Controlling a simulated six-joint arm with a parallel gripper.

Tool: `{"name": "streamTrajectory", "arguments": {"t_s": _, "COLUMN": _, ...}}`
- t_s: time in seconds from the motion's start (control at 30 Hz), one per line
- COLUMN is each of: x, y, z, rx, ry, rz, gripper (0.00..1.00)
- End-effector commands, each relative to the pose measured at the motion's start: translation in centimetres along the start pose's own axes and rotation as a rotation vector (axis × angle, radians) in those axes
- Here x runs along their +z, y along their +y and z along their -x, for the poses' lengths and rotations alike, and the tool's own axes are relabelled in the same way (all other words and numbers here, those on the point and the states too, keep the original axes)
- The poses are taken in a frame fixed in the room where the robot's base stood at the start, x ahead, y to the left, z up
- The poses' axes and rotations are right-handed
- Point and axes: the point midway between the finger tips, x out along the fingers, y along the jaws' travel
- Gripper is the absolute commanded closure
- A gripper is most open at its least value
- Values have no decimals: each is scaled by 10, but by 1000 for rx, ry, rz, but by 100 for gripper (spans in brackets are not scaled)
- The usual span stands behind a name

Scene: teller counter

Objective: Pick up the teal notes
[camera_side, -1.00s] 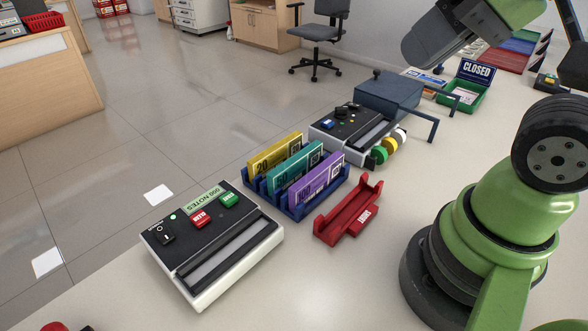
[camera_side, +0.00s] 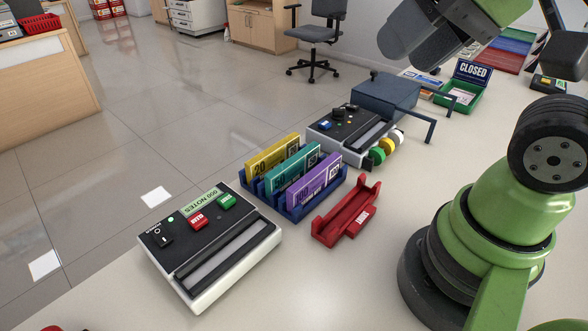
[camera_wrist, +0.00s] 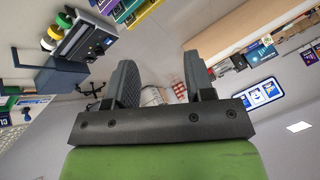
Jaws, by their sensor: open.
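The teal notes (camera_side: 292,170) stand upright as a bundle in the middle slot of a blue rack (camera_side: 297,212), between yellow notes (camera_side: 272,155) and purple notes (camera_side: 316,183). In the wrist view the teal notes (camera_wrist: 124,9) show at the top edge, partly cut off. My gripper (camera_wrist: 160,75) is open, with its two fingers apart and nothing between them. It is away from the notes and points across the room. The side view does not clearly show its fingers.
A red cradle (camera_side: 347,212) lies right of the rack. A note-counting machine (camera_side: 210,248) stands in front-left, and a second machine (camera_side: 345,133) behind. A dark blue box (camera_side: 385,95) with protruding bars and a green tray (camera_side: 462,94) sit farther back.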

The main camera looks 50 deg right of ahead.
Motion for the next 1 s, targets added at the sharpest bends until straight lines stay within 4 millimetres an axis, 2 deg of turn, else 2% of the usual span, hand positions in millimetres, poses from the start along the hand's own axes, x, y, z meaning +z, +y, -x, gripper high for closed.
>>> {"name": "streamTrajectory", "arguments": {"t_s": 0.17, "x": -32, "y": -5, "z": -25, "rx": 84, "ry": -82, "rz": -199, "gripper": 51}}
{"name": "streamTrajectory", "arguments": {"t_s": 0.27, "x": -53, "y": -6, "z": -50, "rx": 151, "ry": -126, "rz": -345, "gripper": 51}}
{"name": "streamTrajectory", "arguments": {"t_s": 0.37, "x": -71, "y": -4, "z": -80, "rx": 223, "ry": -161, "rz": -488, "gripper": 51}}
{"name": "streamTrajectory", "arguments": {"t_s": 0.5, "x": -87, "y": 4, "z": -129, "rx": 334, "ry": -198, "rz": -684, "gripper": 51}}
{"name": "streamTrajectory", "arguments": {"t_s": 0.7, "x": -91, "y": 24, "z": -204, "rx": 498, "ry": -218, "rz": -937, "gripper": 51}}
{"name": "streamTrajectory", "arguments": {"t_s": 0.8, "x": -87, "y": 35, "z": -233, "rx": 562, "ry": -215, "rz": -1029, "gripper": 51}}
{"name": "streamTrajectory", "arguments": {"t_s": 0.9, "x": -82, "y": 43, "z": -252, "rx": 606, "ry": -210, "rz": -1091, "gripper": 51}}
{"name": "streamTrajectory", "arguments": {"t_s": 1.0, "x": -79, "y": 48, "z": -263, "rx": 629, "ry": -206, "rz": -1121, "gripper": 51}}
